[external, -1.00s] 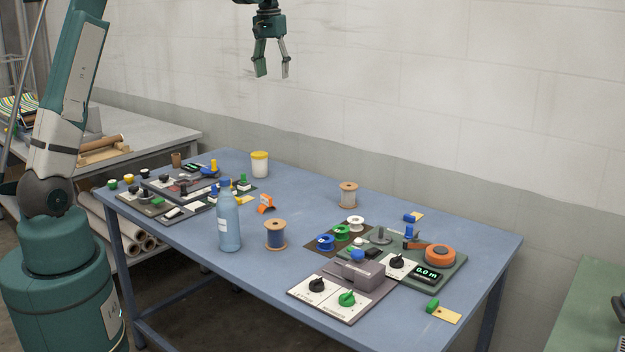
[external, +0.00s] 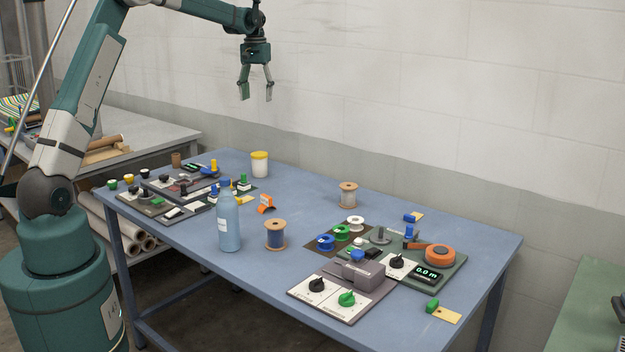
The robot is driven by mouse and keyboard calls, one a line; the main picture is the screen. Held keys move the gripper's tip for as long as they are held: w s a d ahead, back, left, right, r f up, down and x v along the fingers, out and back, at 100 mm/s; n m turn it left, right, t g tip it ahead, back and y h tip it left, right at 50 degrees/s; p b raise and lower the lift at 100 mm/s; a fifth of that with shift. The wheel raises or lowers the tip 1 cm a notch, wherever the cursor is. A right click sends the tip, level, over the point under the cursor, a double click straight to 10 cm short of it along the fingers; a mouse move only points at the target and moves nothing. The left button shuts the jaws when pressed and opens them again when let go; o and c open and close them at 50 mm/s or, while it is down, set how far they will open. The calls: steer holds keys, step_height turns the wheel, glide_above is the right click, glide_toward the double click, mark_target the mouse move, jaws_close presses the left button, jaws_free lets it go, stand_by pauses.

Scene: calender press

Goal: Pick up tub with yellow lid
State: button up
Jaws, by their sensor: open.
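The tub with the yellow lid (external: 260,166) stands upright near the back edge of the blue table, left of centre. Its body is white. My gripper (external: 256,97) is open and empty, pointing down. In the picture it is above the tub, with a clear gap between the fingertips and the lid.
A blue bottle (external: 229,222) stands nearer the front edge of the table (external: 300,262). Wooden spools (external: 348,195) stand to the right of the tub. A panel with knobs and small parts (external: 168,190) lies to its left. An orange clip (external: 266,203) lies in front of the tub.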

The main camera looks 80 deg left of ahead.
mark_target(259, 153)
step_height(259, 153, down, 23)
steer(key=shift+f, duration=0.2)
steer(key=shift+f, duration=1.25)
steer(key=shift+f, duration=0.1)
steer(key=shift+f, duration=2.55)
steer(key=shift+c, duration=0.2)
steer(key=c, duration=1.1)
